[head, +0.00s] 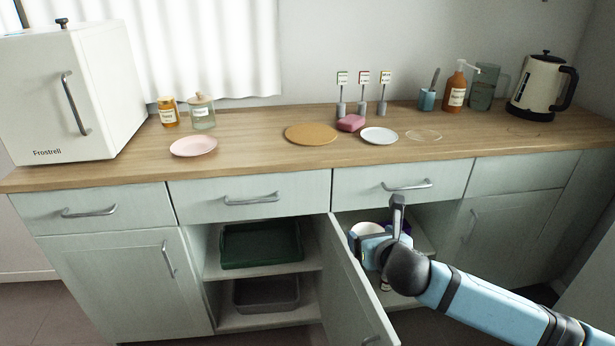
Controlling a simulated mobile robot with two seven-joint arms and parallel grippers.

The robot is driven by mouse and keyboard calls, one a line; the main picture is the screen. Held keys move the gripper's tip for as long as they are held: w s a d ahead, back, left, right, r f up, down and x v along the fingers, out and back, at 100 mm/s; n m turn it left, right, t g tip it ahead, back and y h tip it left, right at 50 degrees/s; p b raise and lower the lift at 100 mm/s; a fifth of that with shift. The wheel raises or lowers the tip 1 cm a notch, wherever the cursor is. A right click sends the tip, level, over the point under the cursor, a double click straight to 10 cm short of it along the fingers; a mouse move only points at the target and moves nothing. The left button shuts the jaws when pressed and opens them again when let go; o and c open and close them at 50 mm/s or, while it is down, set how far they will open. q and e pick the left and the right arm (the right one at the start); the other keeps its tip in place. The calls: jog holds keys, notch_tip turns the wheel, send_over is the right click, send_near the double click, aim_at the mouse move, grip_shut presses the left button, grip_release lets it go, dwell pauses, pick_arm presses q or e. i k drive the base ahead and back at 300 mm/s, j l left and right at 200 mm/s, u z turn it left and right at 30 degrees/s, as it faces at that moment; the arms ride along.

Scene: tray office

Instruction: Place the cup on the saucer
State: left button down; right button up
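A white round cup-like thing (367,229) shows inside the open lower cabinet, partly hidden behind my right gripper. A dark blue thing (405,228) beside it is mostly hidden by my arm. My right gripper (382,240) is at the cabinet opening, close to the white thing; I cannot tell whether they touch or whether its fingers are open. On the counter lie small round dishes: a pink one (194,146) at left, a white one (379,135) right of centre and a clear one (424,135) beside it. I cannot tell which is the saucer. My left gripper is not in view.
An open cabinet door (350,285) stands out just left of my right arm. Trays sit on the shelves left of it. A wooden round mat (311,134), pink sponge (351,123), soap bottle (456,90) and kettle (541,86) are on the counter. Its front strip is clear.

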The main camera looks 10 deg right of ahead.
aim_at(194, 150)
jog(key=i+j+u, duration=0.1)
jog(key=j, duration=0.3)
jog(key=i+j, duration=0.15)
jog(key=j, duration=0.25)
jog(key=i+j+u, duration=0.15)
jog(key=j, duration=0.25)
jog(key=i+j, duration=0.15)
jog(key=j, duration=0.25)
jog(key=u, duration=0.05)
